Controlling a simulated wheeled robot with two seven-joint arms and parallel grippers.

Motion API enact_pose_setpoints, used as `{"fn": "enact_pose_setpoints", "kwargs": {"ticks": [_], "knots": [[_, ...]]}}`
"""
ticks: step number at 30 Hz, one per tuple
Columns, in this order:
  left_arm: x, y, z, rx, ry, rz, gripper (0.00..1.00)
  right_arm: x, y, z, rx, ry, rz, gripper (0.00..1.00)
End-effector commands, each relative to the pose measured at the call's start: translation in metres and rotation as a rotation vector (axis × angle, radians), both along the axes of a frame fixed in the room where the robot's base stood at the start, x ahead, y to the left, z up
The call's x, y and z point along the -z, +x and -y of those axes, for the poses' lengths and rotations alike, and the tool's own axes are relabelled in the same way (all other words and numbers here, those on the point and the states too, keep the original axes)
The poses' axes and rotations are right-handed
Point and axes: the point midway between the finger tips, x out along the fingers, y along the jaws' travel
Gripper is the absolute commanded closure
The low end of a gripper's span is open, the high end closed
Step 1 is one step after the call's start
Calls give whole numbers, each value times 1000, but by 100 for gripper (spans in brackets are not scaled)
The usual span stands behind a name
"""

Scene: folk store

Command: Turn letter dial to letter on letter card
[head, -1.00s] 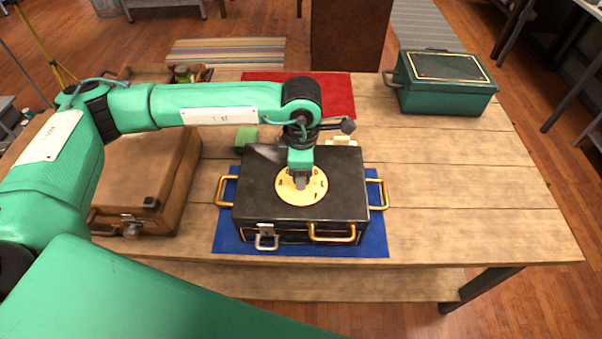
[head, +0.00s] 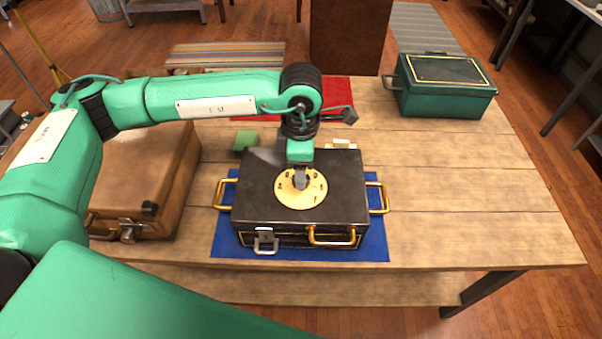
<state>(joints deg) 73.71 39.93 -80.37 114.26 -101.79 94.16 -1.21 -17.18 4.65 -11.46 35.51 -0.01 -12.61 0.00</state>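The letter dial (head: 315,196) is a round, pale yellow disc with dark marks, on the lid of a black case (head: 345,185) with brass handles. The marks are too small to read. My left gripper (head: 301,181) points down at the dial's centre, its fingers close together around the middle and appearing shut on it. The fingers hide the centre of the dial. I cannot make out a readable letter card; a small cream object (head: 342,143) lies behind the case, partly hidden. My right gripper is not in view.
The case stands on a blue mat (head: 375,240) on a wooden table (head: 470,200). A brown case (head: 150,180) is at left, a green block (head: 245,140) and red cloth (head: 342,92) behind, and a green box (head: 446,88) at back right. The table's right side is clear.

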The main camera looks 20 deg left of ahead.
Motion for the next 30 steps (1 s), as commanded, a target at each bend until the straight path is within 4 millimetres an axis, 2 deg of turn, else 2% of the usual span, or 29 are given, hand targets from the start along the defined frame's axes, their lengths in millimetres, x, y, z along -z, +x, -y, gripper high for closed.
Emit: {"fn": "enact_pose_setpoints", "kwargs": {"ticks": [5, 9, 15, 20, 30], "knots": [[-41, 1, 1, 2, -1, 4, 43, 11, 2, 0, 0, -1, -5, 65], [-71, 1, 1, 1, -1, 4, 43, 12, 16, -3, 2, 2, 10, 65], [-100, 0, 1, 1, -1, 1, 43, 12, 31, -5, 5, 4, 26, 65], [-108, 0, 0, 1, 0, -1, 43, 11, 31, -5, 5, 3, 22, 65], [-108, 0, 0, 1, 0, -1, 43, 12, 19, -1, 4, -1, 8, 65]]}}
